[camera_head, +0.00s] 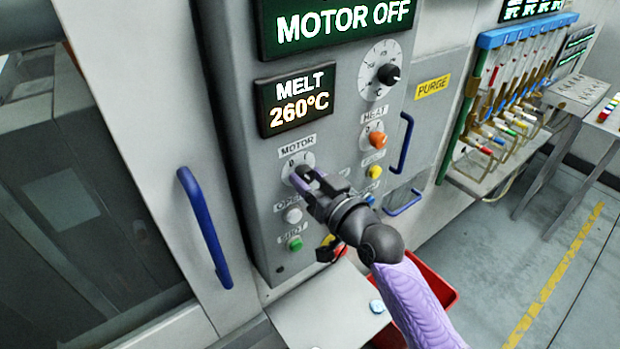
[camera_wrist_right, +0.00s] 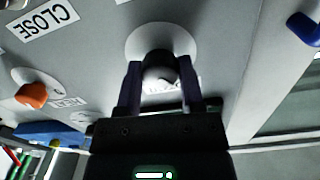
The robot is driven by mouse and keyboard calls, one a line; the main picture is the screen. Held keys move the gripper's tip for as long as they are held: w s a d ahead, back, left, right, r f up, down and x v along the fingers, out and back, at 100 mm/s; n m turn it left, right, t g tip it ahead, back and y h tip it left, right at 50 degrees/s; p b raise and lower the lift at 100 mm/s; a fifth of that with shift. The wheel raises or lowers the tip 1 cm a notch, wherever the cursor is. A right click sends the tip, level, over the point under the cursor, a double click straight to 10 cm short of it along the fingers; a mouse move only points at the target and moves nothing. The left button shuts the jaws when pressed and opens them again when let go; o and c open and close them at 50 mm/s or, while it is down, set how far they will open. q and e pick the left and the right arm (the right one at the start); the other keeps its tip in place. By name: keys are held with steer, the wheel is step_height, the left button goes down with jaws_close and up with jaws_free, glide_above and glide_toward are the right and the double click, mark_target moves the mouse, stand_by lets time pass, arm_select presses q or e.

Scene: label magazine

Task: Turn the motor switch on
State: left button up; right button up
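The motor switch shows in the right wrist view as a dark round knob (camera_wrist_right: 159,66) on a pale disc. In the head view its pale dial plate (camera_head: 290,166) sits under the MOTOR label, with the knob mostly hidden by my fingers. My right gripper (camera_head: 303,180) reaches the panel there. In the wrist view its two fingers (camera_wrist_right: 160,82) stand on either side of the knob, very close to it. I cannot tell whether they press on it. The green display (camera_head: 335,25) reads MOTOR OFF. My left gripper is not in view.
An orange heat knob (camera_head: 377,139) and a black dial (camera_head: 388,74) sit to the right on the panel. Coloured buttons, including a green one (camera_head: 295,243), lie below. Blue handles (camera_head: 205,228) stick out beside the panel. A red bin (camera_head: 436,292) stands below.

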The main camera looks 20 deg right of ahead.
jaws_close()
steer(key=m+p, duration=0.2)
steer(key=m, duration=0.2)
steer(key=shift+r, duration=0.1)
steer(key=m+p, duration=0.2)
steer(key=m, duration=0.2)
steer(key=shift+m, duration=0.4)
steer(key=m, duration=0.4)
steer(key=shift+m+g+p, duration=0.3)
steer(key=shift+p, duration=0.1)
steer(key=shift+m, duration=0.3)
